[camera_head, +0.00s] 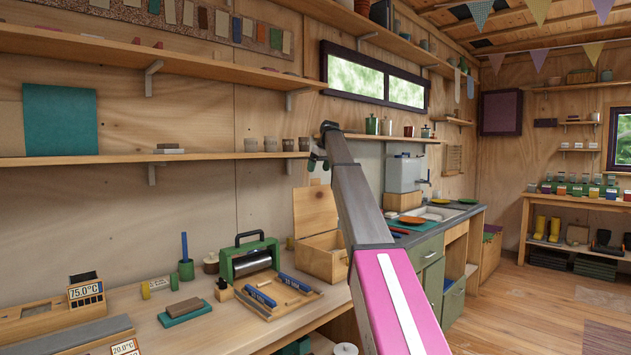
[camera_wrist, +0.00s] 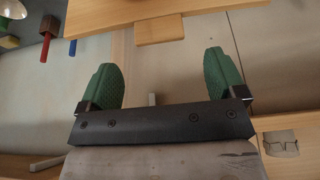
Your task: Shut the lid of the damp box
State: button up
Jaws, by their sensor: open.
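The damp box appears to be the pale wooden box (camera_head: 322,260) on the workbench in the head view. Its lid (camera_head: 315,210) stands open and upright at the back. My arm passes in front of the box's right side and hides part of it. My gripper (camera_head: 318,158) is above the lid, close to the lower wall shelf, and looks small there. In the wrist view my gripper (camera_wrist: 160,62) has its two green fingers spread apart with nothing between them. I cannot make out the box in the wrist view.
The lower wall shelf (camera_head: 190,158) with several small cups runs near my gripper. Left of the box are a green roller device (camera_head: 250,262) and a wooden tray with blue tools (camera_head: 283,292). A sink counter (camera_head: 425,225) is to the right.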

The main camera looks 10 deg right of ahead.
jog(key=x, duration=0.6)
jog(key=c, duration=1.3)
jog(key=s+d+f+t+y, duration=0.3)
jog(key=s+d+f+t, duration=0.3)
jog(key=s, duration=0.3)
jog(key=s+d+f+t+y, duration=0.35)
jog(key=s+d+f, duration=0.3)
jog(key=s, duration=0.35)
jog(key=shift+s+d+f+t+y, duration=0.4)
jog(key=shift+d+f+t, duration=0.1)
jog(key=shift+f, duration=1.7)
jog(key=shift+s+d+f+t+y, duration=0.4)
jog(key=shift+d+f+t+y, duration=0.1)
jog(key=shift+f, duration=1.65)
jog(key=shift+s+d+f+t+y, duration=0.4)
jog(key=shift+d+f+t, duration=0.1)
jog(key=shift+f, duration=1.7)
jog(key=shift+f, duration=0.1)
